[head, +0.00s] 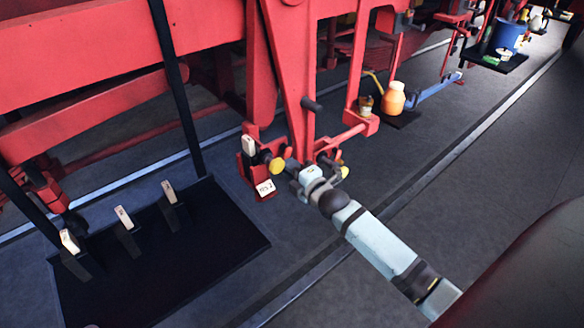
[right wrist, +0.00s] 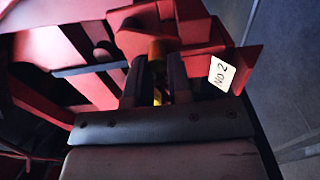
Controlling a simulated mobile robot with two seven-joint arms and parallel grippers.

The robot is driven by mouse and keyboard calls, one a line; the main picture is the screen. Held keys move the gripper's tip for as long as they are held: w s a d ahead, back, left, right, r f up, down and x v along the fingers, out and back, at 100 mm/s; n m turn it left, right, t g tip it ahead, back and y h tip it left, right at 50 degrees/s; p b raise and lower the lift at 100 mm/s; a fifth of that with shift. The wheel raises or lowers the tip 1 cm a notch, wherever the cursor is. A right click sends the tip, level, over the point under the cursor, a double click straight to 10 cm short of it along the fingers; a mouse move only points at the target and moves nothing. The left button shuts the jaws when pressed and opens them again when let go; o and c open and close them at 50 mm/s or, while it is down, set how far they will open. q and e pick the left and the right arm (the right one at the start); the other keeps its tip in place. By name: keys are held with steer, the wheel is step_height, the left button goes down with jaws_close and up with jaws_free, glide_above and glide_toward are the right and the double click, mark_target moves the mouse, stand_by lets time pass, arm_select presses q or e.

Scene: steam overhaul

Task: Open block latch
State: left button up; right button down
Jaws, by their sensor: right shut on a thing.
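My right gripper (head: 288,168) reaches in from the lower right to a red bracket under the red frame. Its fingers also show in the right wrist view (right wrist: 157,80), shut on a yellow-ended part, which I take to be the block latch (right wrist: 157,50). A yellow round end (head: 277,166) shows at the fingertips in the head view. The fingers hide most of the held part. Beside it, a pale block (head: 248,146) stands in the red bracket above a white "No 2" tag (head: 265,188). The tag also shows in the right wrist view (right wrist: 221,75). My left gripper is not in view.
A black mat (head: 215,245) at lower left holds several pale-topped dark pieces (head: 125,218). Red beams (head: 110,45) and a dark upright bar (head: 178,90) stand close by. An orange jar (head: 393,98) and blue bucket (head: 508,38) are farther back. The right floor is clear.

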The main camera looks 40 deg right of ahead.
steer(key=shift+a+f, duration=0.25)
steer(key=shift+d, duration=0.25)
steer(key=shift+d, duration=0.15)
steer(key=shift+w+d, duration=0.1)
steer(key=shift+d, duration=0.3)
steer(key=c, duration=1.2)
jaws_free()
steer(key=shift+d, duration=0.2)
steer(key=shift+w+d, duration=0.1)
